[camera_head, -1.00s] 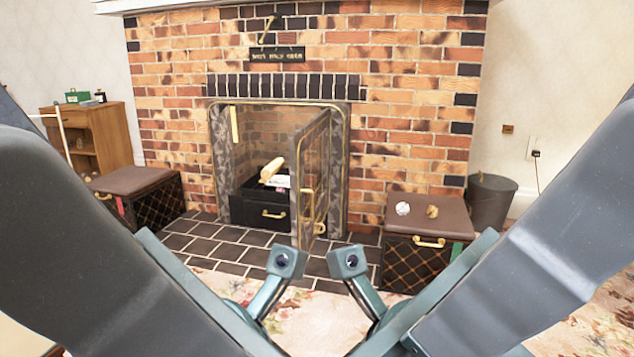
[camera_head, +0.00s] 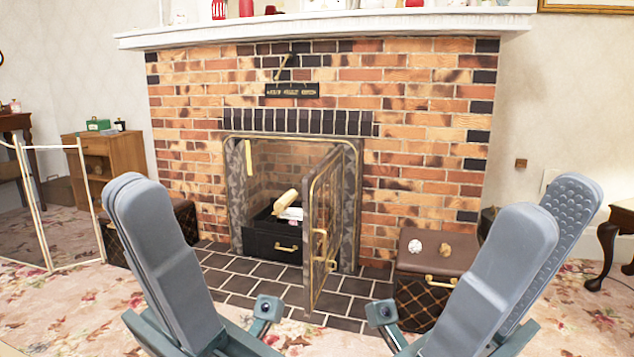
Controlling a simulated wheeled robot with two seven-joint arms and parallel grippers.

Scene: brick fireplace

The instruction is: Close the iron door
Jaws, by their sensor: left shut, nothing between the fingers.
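The iron door (camera_head: 318,225) is a dark panel with brass trim and brass handles. It stands swung out from the right side of the fireplace opening (camera_head: 250,175), leaving the opening's left and middle uncovered. My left gripper (camera_head: 132,188) points up at the lower left with its grey fingers together, well to the left of the door and apart from it. My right gripper (camera_head: 552,195) is at the lower right with its two grey fingers spread apart and nothing between them. It is well to the right of the door.
A black box (camera_head: 273,243) with a brass handle sits inside the opening, with a pale roll on it. A brown-topped box (camera_head: 432,262) stands right of the door; another is partly hidden behind my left gripper. A folding screen (camera_head: 62,205) stands far left. Dark hearth tiles (camera_head: 240,282) lie clear in front.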

